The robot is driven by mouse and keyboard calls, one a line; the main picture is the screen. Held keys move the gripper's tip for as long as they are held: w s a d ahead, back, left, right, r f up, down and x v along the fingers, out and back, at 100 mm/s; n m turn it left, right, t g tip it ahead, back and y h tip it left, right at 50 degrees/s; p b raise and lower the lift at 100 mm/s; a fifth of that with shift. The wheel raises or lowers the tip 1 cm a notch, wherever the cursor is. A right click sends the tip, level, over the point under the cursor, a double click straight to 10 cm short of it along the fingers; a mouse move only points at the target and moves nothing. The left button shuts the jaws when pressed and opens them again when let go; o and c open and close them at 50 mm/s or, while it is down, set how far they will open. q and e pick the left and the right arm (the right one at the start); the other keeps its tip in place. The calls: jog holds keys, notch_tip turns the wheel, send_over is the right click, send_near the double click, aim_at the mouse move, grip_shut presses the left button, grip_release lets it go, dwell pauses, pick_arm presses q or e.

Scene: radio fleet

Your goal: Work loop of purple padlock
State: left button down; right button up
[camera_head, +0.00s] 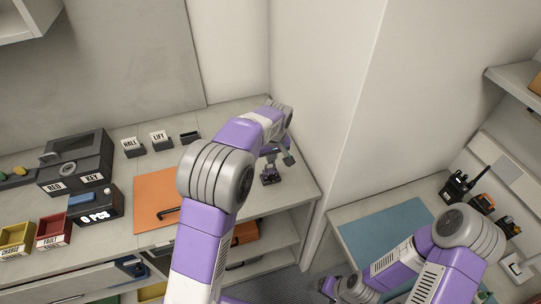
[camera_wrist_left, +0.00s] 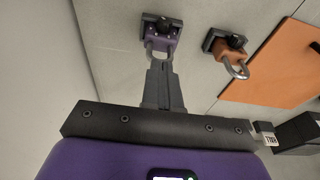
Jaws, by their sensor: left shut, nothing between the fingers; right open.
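The purple padlock (camera_wrist_left: 161,34) sits in a dark holder on the grey worktop, its metal loop (camera_wrist_left: 151,54) pointing toward my left gripper. In the head view the padlock (camera_head: 270,179) is small, near the worktop's right end. My left gripper (camera_wrist_left: 160,64) is shut and empty, its fingertips right at the loop. I cannot tell whether they touch it or sit inside it. An orange padlock (camera_wrist_left: 229,52) with a grey loop sits in a similar holder beside it; my left arm hides it in the head view. My right gripper (camera_head: 330,287) is open and low at the bottom.
An orange mat (camera_head: 150,192) lies left of my left arm. Further left are a dark RED/KEY box (camera_head: 75,162), a counter box (camera_head: 95,205) and yellow and red bins (camera_head: 53,232). A wall closes the worktop's right side. A blue mat (camera_head: 385,235) and radios (camera_head: 456,187) lie on the right bench.

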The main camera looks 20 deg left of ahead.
pick_arm(q)
notch_tip(320, 180, up, 12)
jog(key=s+d+p, duration=0.1)
jog(key=s+p, duration=0.1)
jog(key=shift+d+r, duration=0.15)
jog(key=shift+r, duration=0.1)
pick_arm(e)
notch_tip(320, 180, up, 3)
jog(key=shift+s+f, duration=0.1)
jog(key=shift+f, duration=0.05)
